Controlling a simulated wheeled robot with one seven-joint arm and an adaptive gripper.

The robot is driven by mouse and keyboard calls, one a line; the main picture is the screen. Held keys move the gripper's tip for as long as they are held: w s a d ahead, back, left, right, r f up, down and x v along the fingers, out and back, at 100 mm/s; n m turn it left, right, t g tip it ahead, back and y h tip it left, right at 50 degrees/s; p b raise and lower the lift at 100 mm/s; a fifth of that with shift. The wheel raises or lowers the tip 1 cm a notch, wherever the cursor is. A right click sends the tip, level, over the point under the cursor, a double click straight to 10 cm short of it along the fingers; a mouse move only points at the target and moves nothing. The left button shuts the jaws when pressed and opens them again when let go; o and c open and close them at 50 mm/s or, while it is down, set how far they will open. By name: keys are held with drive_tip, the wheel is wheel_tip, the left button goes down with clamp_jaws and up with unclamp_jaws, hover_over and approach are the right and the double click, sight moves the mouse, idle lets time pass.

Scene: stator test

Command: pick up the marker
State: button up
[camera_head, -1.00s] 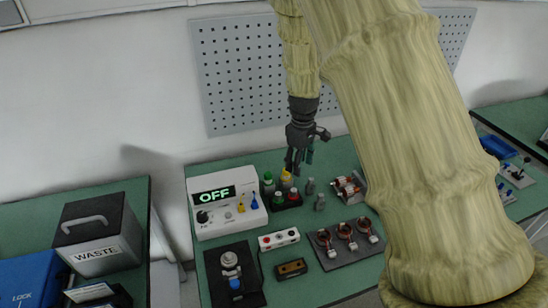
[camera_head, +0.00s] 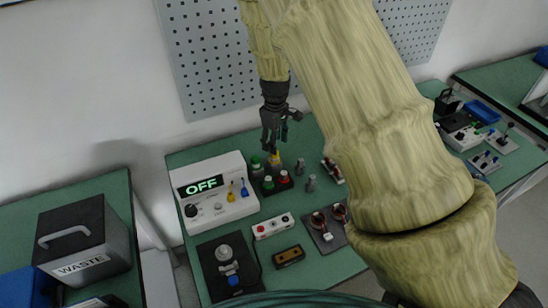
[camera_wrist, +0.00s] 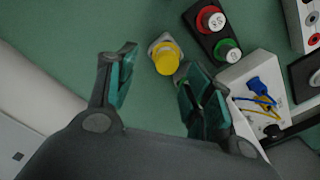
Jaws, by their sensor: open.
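No pen-shaped marker can be made out in either view. A yellow-capped piece (camera_head: 274,160) stands on the green bench; the wrist view shows its round yellow top (camera_wrist: 167,58) on a grey base. I cannot tell whether it is the marker. My gripper (camera_head: 273,146) points down just above it. In the wrist view my open gripper (camera_wrist: 157,62) has a fingertip on either side of the yellow top, with nothing held. A green-capped piece (camera_head: 255,163) stands just left of the yellow one.
A red-and-green button box (camera_head: 276,186) is close in front of the yellow piece. The white power unit (camera_head: 215,200) reading OFF stands left. Small grey pieces (camera_head: 311,183) stand right. A perforated panel (camera_head: 215,55) rises behind the bench (camera_head: 325,262).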

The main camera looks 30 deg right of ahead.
sight(274, 160)
drive_tip(key=shift+s+a+f, duration=0.1)
drive_tip(key=shift+s, duration=0.15)
drive_tip(key=shift+a+f+p, duration=0.2)
drive_tip(key=shift+f+p, duration=1.15)
drive_tip(key=shift+f, duration=1.1)
drive_tip(key=shift+c, duration=0.2)
drive_tip(key=c, duration=1.1)
